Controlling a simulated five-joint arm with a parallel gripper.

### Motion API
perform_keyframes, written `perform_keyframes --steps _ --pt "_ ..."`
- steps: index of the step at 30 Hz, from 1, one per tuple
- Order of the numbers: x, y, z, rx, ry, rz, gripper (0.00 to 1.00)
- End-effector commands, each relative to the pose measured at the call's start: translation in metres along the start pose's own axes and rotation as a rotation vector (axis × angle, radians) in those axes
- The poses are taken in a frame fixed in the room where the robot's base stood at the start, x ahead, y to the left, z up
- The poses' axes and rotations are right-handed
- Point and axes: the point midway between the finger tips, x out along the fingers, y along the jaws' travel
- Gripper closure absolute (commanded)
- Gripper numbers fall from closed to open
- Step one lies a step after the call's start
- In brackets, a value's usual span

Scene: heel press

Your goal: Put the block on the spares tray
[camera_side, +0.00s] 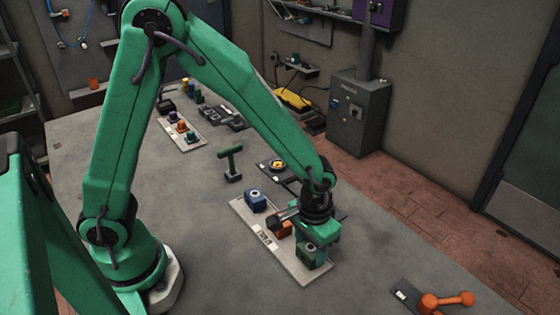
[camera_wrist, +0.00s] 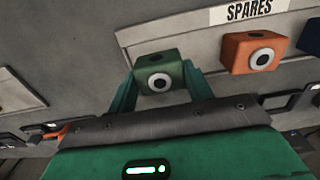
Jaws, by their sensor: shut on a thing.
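My gripper (camera_side: 318,243) is shut on a green block (camera_side: 309,252), which has a pale ring with a dark centre on its face. In the wrist view the block (camera_wrist: 158,73) sits between the two green fingers (camera_wrist: 160,88). It is at one end of the pale spares tray (camera_side: 243,207), whose label reads SPARES in the wrist view (camera_wrist: 205,45). Whether the block touches the tray or hangs just above it I cannot tell. An orange block (camera_wrist: 250,52) and a blue block (camera_side: 256,200) are on the same tray, the orange one nearer my gripper.
A green T-shaped handle (camera_side: 230,163) stands behind the tray. An orange lever piece (camera_side: 445,300) on a dark plate is at the front right. Another pale tray with small coloured pieces (camera_side: 181,128) lies farther back.

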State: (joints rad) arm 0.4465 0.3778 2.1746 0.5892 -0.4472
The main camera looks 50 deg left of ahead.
Motion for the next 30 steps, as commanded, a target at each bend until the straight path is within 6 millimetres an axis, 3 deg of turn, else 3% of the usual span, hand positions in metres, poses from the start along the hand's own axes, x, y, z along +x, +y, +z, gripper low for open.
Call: perform_keyframes --steps 25,26,29,30 --pt "0.0067 0.0001 -0.0002 0.000 0.000 0.000 0.79" --pt "0.0067 0.0001 -0.0002 0.000 0.001 0.000 0.46" --pt "0.0066 0.0001 -0.0002 0.000 0.001 0.000 0.26" --pt "0.0066 0.0001 -0.0002 0.000 0.001 0.000 0.24"
